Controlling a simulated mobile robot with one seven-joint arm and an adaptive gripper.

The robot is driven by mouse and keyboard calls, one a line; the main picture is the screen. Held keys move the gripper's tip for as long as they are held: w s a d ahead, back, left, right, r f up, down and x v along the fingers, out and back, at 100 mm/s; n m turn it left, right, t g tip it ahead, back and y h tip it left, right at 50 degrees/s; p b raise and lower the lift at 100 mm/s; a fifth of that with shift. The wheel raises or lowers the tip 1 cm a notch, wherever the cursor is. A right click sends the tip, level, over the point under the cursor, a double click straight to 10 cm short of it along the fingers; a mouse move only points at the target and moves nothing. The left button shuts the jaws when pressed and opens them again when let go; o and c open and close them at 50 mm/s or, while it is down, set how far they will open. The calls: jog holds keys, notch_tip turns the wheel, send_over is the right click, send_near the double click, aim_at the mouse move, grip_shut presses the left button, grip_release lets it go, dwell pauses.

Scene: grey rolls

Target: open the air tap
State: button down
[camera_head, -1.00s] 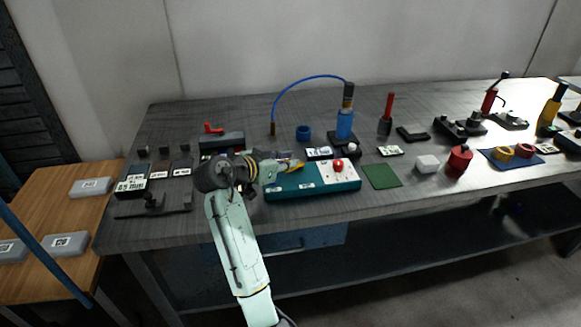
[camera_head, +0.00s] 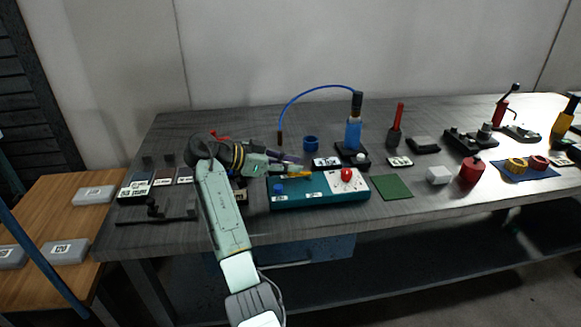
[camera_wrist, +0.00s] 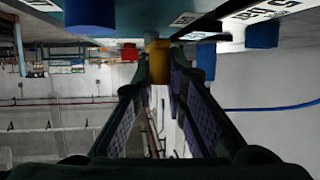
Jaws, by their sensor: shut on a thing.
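A teal box (camera_head: 315,200) stands near the table's front edge, with a white panel and a red knob (camera_head: 347,174) on its right part. A small yellow handle (camera_head: 300,176) shows over the box's back left part; I take it for the air tap's handle. My gripper (camera_head: 290,167) reaches in from the left over the box and is shut on the yellow handle. In the wrist view the yellow handle (camera_wrist: 158,60) sits between the fingertips, below the teal box's edge in the picture. The tap's body is mostly hidden by the fingers.
A blue bottle (camera_head: 353,134) with a curved blue hose (camera_head: 318,88) stands behind the box. A blue knob (camera_head: 279,189) is on the box's left end. A green mat (camera_head: 391,187) lies right of the box.

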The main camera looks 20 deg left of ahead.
jog(key=c, duration=1.6)
grip_release()
jog(key=v, duration=1.1)
jog(key=shift+s+a+r, duration=0.15)
jog(key=shift+s+a, duration=0.05)
jog(key=shift+s, duration=0.1)
